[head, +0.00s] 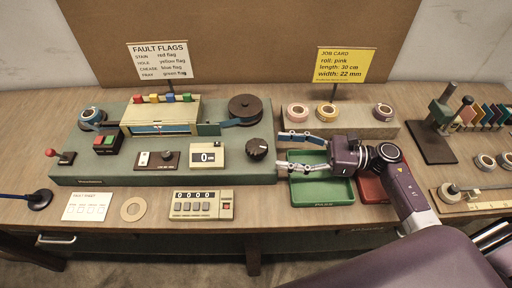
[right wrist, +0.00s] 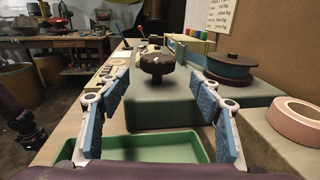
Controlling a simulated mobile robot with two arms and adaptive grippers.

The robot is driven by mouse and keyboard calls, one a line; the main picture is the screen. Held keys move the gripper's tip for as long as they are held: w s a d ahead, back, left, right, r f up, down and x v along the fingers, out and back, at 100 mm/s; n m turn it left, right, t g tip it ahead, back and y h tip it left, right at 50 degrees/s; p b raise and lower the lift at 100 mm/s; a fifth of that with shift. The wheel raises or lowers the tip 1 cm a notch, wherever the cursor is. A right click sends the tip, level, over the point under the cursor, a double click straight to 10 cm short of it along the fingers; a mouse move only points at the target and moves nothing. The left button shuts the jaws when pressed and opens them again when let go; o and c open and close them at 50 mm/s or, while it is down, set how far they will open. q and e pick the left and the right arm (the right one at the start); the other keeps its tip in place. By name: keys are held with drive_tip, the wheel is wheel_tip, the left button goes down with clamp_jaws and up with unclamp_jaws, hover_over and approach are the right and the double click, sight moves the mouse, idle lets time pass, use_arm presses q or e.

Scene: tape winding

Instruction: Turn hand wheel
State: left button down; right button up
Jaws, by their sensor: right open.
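The hand wheel (head: 257,149) is a dark brown lobed knob on the right front of the green winding machine (head: 110,169). In the right wrist view the hand wheel (right wrist: 157,66) stands straight ahead, between and beyond my fingers. My right gripper (head: 281,151) is open with its blue-padded fingers spread, just right of the wheel, pointing left toward it. In the right wrist view nothing is between the fingers of the gripper (right wrist: 160,78) at close range. I cannot tell an exact gap, but the fingers appear apart from the wheel.
A green tray (head: 322,192) lies below my right gripper, with a red tray (head: 371,188) beside it. A dark reel (head: 245,108) stands behind the wheel. A counter display (head: 207,156) is left of it. Tape rolls sit on a block (head: 345,126) behind the gripper.

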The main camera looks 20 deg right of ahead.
sight(264, 156)
drive_tip(key=p+x, duration=0.1)
drive_tip(key=x, duration=0.1)
drive_tip(key=p+x, duration=0.1)
drive_tip(key=x, duration=0.4)
drive_tip(key=shift+s+r+p, duration=0.2)
drive_tip(key=shift+r+p, duration=0.05)
drive_tip(key=shift+p, duration=0.15)
drive_tip(key=shift+w+a, duration=0.1)
drive_tip(key=shift+a, duration=0.2)
drive_tip(key=shift+f, duration=0.1)
drive_tip(key=c, duration=1.2)
drive_tip(key=shift+m+t, duration=0.4)
drive_tip(key=m+t+h, duration=0.4)
drive_tip(key=t, duration=0.1)
drive_tip(key=shift+a+t+h+p, duration=0.1)
drive_tip(key=shift+t+h+p, duration=0.2)
drive_tip(key=shift+h+p, duration=0.1)
drive_tip(key=shift+m+t+h, duration=1.5)
drive_tip(key=shift+m+h, duration=0.6)
drive_tip(key=shift+h, duration=0.5)
